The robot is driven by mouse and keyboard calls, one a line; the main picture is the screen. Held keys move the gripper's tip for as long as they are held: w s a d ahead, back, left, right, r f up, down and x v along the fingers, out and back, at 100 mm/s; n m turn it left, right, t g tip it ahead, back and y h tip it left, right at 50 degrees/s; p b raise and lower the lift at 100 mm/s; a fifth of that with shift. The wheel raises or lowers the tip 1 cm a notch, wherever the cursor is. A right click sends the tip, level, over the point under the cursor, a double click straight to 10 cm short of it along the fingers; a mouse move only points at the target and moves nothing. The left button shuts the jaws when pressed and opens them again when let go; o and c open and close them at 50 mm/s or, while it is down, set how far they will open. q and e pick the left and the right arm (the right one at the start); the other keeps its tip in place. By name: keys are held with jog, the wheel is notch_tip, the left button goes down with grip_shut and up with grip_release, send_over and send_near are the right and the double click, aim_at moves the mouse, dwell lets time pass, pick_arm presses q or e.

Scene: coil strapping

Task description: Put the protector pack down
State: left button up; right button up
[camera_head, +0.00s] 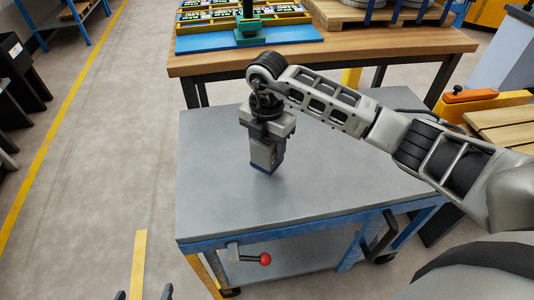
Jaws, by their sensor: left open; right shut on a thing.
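My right gripper (266,158) reaches in from the right and points down over the grey top of the cart (345,185). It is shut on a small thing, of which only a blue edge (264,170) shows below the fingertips. I take this for the protector pack; the rest is hidden by the fingers. The blue edge is at or just above the cart top; I cannot tell if it touches. Two dark fingertips of my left gripper (143,293) show at the bottom edge, apart and empty.
A wooden workbench (330,57) stands behind the cart, with a blue board (292,36) and a green tool (248,32) on it. A red-knobbed lever (264,259) sticks out at the cart's front. The cart top around my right gripper is clear.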

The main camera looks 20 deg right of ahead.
jog(key=shift+f, duration=1.45)
jog(key=shift+f, duration=0.15)
jog(key=o, duration=1.1)
notch_tip(320, 180, up, 12)
jog(key=shift+r, duration=0.15)
jog(key=shift+s, duration=0.15)
